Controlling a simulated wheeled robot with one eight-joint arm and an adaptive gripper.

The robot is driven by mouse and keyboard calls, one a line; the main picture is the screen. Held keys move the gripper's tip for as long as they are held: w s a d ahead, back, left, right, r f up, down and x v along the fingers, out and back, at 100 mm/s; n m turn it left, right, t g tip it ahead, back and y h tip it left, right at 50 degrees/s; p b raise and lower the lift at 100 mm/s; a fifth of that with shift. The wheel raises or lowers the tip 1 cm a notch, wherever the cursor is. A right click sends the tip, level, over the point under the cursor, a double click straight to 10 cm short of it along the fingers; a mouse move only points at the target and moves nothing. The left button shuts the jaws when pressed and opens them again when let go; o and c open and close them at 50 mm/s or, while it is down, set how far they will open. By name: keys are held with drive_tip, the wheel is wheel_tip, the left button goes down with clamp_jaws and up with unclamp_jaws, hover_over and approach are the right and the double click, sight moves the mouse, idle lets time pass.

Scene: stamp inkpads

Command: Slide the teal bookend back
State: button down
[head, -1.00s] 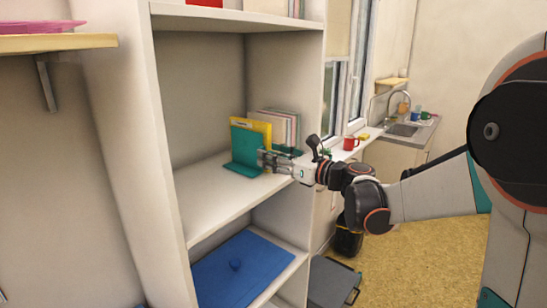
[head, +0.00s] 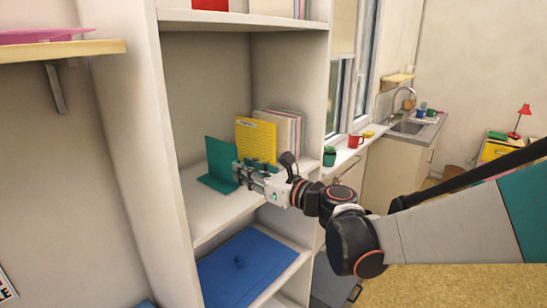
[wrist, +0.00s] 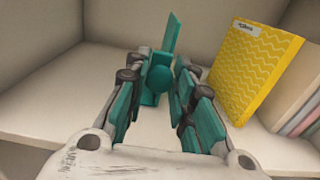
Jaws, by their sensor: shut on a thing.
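The teal bookend (head: 219,160) stands upright on the middle shelf (head: 215,219), to the left of a yellow book (head: 256,137). A gap shows between the bookend and the book. My gripper (head: 241,172) reaches in from the right and is shut on the bookend. The yellow book (wrist: 252,72) leans to the right of my fingers there. My fingers hide part of the bookend's base.
Pale books (head: 285,132) stand behind and right of the yellow book. The shelf unit's right side wall (head: 315,95) is close to my arm. A blue lidded box (head: 248,270) lies on the shelf below. The shelf left of the bookend is clear.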

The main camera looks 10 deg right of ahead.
drive_tip(key=shift+s+a, duration=0.15)
drive_tip(key=shift+s, duration=0.05)
drive_tip(key=c, duration=1.4)
unclamp_jaws()
drive_tip(key=shift+o, duration=0.2)
drive_tip(key=v, duration=0.7)
drive_tip(key=shift+s, duration=0.1)
